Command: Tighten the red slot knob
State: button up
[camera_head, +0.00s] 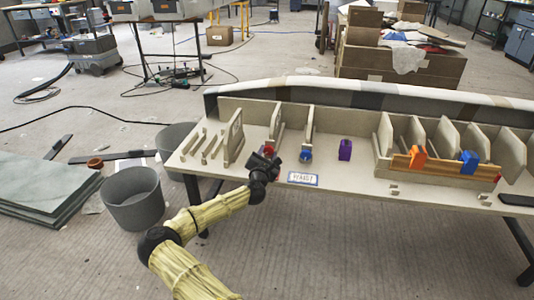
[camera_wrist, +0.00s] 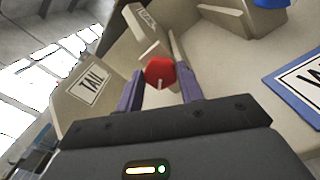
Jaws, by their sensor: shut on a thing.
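The red slot knob (camera_wrist: 158,71) sits between the two fingers of my gripper (camera_wrist: 161,90) in the wrist view, with a pale line on its lower face. My gripper is shut on it. The knob is beside upright pale boards in the wrist view. In the head view my gripper (camera_head: 264,164) is at the front left part of the pale bench (camera_head: 240,175), and only a bit of the red knob (camera_head: 269,150) shows above it. The knob's far side and its base are hidden.
A blue knob (camera_head: 305,155) and a purple piece (camera_head: 345,149) stand to the right. A blue-edged sign (camera_head: 303,178) lies at the bench's front edge. A board labelled TAIL (camera_wrist: 92,84) stands left of my fingers. Grey bins (camera_head: 133,200) stand on the floor at left.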

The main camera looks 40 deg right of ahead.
jog(key=shift+r+m, duration=0.1)
jog(key=shift+m, duration=0.6)
jog(key=o, duration=1)
jog(key=p+v, duration=0.5)
jog(key=v, duration=1.2)
jog(key=shift+s, duration=0.2)
jog(key=shift+a, duration=0.15)
